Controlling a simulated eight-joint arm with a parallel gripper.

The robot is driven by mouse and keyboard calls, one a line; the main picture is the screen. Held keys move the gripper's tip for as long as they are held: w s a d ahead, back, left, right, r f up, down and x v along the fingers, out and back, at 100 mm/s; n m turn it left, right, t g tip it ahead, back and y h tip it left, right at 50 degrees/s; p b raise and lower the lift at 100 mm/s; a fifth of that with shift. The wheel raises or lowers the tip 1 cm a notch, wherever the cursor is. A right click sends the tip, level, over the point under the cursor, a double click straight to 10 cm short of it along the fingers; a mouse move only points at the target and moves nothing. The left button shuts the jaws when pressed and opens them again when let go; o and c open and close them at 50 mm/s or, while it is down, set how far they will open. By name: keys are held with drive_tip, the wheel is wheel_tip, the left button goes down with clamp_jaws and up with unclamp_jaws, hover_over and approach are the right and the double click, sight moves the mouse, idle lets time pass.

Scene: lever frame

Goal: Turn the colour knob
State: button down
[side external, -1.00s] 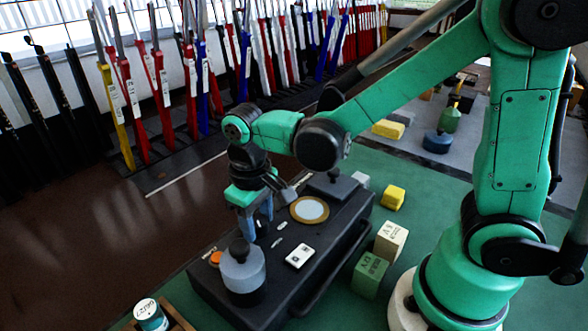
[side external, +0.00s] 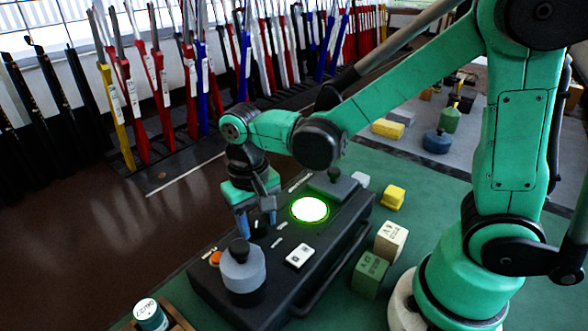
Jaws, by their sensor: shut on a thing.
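A dark control box (side external: 318,268) stands on the green surface, with a round lamp (side external: 309,209) on its top. The lamp glows white with a green rim. My gripper (side external: 256,222) points down at the far left part of the box top, left of the lamp. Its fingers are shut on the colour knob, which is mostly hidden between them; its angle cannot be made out.
A grey cylinder with a black top (side external: 242,272) stands on the box near an orange button (side external: 215,258) and a white switch plate (side external: 299,256). A dark knobbed part (side external: 334,181) is at the back. Green (side external: 369,274), cream (side external: 390,240) and yellow (side external: 393,197) blocks lie right.

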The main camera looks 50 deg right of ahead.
sight(257, 221)
drive_tip(key=shift+c, duration=1.7)
unclamp_jaws()
drive_tip(key=shift+a+r, duration=0.1)
drive_tip(key=shift+r, duration=2.75)
drive_tip(key=s+d+r+n+t, duration=0.1)
drive_tip(key=s+d+n+t, duration=0.2)
drive_tip(key=d+t, duration=0.3)
drive_tip(key=shift+d+r+t+y, duration=0.2)
drive_tip(key=shift+r+t+y, duration=0.15)
drive_tip(key=shift+t, duration=0.35)
